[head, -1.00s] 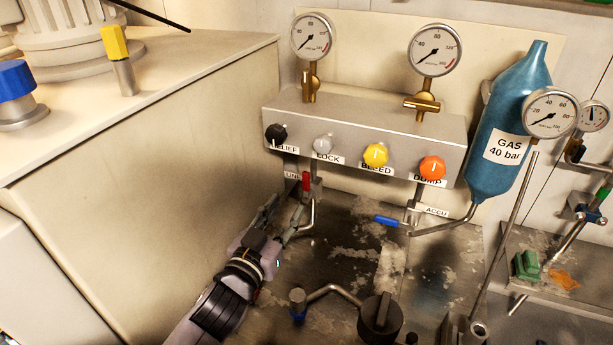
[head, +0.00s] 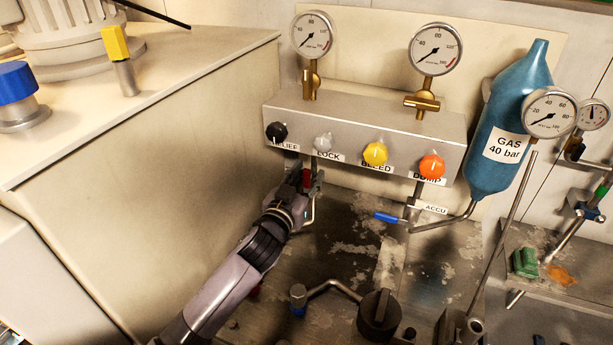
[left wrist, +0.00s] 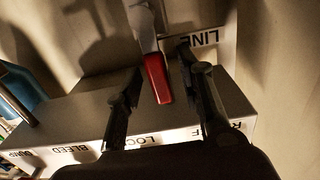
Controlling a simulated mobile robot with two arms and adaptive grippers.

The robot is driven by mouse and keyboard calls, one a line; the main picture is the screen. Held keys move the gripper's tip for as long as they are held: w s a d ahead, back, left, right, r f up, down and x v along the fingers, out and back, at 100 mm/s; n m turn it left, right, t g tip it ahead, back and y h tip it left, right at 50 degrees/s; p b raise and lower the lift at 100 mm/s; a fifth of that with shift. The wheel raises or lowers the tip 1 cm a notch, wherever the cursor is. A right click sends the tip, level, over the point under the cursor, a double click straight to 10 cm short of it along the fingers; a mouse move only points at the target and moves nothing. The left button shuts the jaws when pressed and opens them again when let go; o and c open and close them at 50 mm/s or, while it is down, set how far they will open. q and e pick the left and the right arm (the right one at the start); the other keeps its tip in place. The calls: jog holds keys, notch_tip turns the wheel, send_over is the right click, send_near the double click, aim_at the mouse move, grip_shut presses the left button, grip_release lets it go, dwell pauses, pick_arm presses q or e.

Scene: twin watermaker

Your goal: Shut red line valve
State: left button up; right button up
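The red line valve handle (head: 306,178) sits below the grey manifold block, under the black relief knob. In the left wrist view the red handle (left wrist: 157,78) lies between the two fingers, with a visible gap on each side. The LINE label (left wrist: 198,40) is beside it there. My left gripper (head: 304,186) reaches up to the handle from the lower left and is open around it. In the left wrist view its fingers (left wrist: 160,85) are spread. The gripper hides the LINE label and part of the valve pipe in the head view. My right gripper is not in view.
The grey block (head: 365,125) with black, grey, yellow and orange knobs is just above my left gripper. A blue-handled valve (head: 390,218) is to the right. A beige cabinet wall (head: 140,180) stands left of my arm. A black knob (head: 379,315) stands below right.

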pick_arm(q)
jog(key=shift+c, duration=0.6)
grip_shut()
